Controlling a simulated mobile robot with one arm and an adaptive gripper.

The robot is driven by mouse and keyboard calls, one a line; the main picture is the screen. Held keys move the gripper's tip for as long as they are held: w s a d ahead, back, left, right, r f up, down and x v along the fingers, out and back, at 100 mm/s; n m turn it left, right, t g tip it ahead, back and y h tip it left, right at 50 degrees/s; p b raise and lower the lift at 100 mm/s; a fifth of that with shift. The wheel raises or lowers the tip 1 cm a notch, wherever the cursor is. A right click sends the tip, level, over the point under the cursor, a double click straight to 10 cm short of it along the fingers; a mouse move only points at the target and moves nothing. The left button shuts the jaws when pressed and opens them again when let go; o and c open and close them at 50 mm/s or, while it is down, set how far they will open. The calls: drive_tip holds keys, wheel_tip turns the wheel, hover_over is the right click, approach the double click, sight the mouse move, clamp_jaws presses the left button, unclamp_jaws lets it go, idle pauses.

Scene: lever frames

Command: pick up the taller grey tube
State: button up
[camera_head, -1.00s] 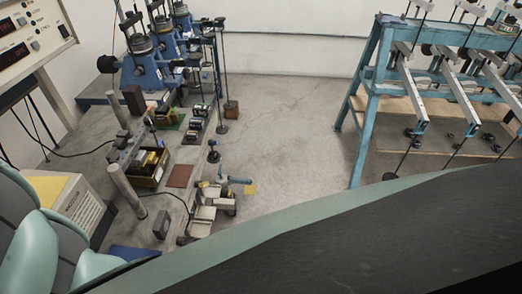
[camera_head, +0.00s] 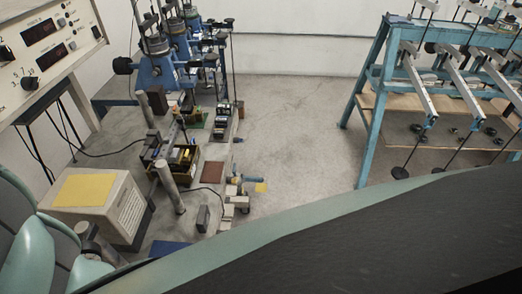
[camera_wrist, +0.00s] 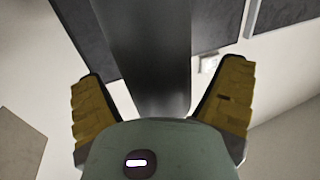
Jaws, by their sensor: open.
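In the head view, a grey tube (camera_head: 169,188) stands slightly tilted in the picture beside the black tray of parts. Another grey tube (camera_head: 145,108) stands farther back and looks shorter. A third grey cylinder (camera_head: 88,233) shows beside my teal arm links; I cannot tell whether it is a tube. In the wrist view, my gripper (camera_wrist: 163,72) is open, with yellow fingers spread apart. A long dark grey shape (camera_wrist: 155,45) lies between the fingers from the picture's top to my palm; I cannot tell whether it is a tube. My gripper is not clear in the head view.
A cream box with a yellow top (camera_head: 95,200) stands at left, below a control panel (camera_head: 45,45). A black tray with yellow parts (camera_head: 182,158) and a dark block (camera_head: 203,218) are near the tube. A blue frame (camera_head: 370,80) stands at right. The middle floor is clear.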

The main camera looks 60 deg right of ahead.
drive_tip(key=shift+w+a, duration=0.1)
drive_tip(key=shift+f, duration=0.1)
drive_tip(key=shift+c, duration=0.3)
drive_tip(key=c, duration=1.4)
